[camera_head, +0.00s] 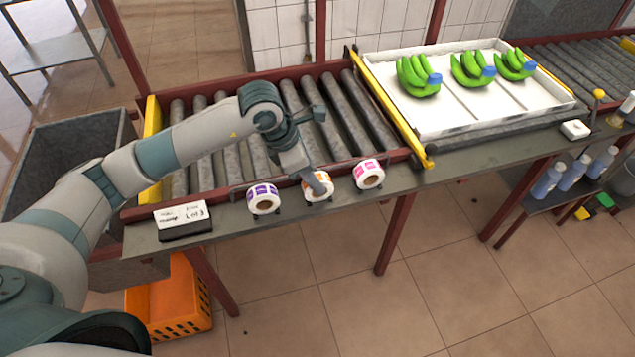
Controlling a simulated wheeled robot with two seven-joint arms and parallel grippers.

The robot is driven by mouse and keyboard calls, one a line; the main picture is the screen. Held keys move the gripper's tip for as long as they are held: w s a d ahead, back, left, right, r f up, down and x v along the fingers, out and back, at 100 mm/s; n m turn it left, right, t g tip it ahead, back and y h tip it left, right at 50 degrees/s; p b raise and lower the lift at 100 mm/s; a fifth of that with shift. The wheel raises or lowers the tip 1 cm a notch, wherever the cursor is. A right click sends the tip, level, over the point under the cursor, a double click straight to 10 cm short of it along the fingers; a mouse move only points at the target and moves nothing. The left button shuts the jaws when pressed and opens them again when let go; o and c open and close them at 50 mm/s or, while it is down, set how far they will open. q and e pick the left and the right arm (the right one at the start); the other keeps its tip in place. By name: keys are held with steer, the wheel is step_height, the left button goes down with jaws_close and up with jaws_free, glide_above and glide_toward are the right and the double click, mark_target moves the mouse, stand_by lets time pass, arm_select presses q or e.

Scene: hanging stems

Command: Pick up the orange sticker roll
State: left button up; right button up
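The orange sticker roll (310,193) stands on the narrow grey ledge in front of the roller conveyor, between the purple sticker roll (256,192) on its left and the pink sticker roll (373,167) on its right. My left gripper (317,182) reaches down to the orange roll from above and behind. Its fingers cover the middle and upper part of that roll. I cannot tell whether the fingers are closed on it or only around or against it. My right gripper is not in view.
A label box (182,217) lies on the ledge at left. A white tray (459,119) with green banana bunches is at the right on the conveyor. An orange crate (168,305) sits on the floor below. A yellow-ended rail (396,115) stands between rollers and tray.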

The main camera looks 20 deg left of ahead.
arm_select(q)
steer(key=shift+d+f, duration=0.25)
steer(key=shift+f, duration=0.25)
steer(key=shift+w+d+f, duration=0.1)
steer(key=shift+w+f, duration=0.05)
steer(key=shift+f, duration=0.2)
steer(key=shift+d+f, duration=0.1)
steer(key=shift+f, duration=0.15)
steer(key=shift+w+f, duration=0.1)
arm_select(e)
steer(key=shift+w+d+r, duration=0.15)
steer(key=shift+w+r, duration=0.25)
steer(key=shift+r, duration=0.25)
arm_select(q)
steer(key=shift+c, duration=0.7)
jaws_close()
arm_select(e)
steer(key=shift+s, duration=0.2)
arm_select(q)
steer(key=shift+r, duration=0.2)
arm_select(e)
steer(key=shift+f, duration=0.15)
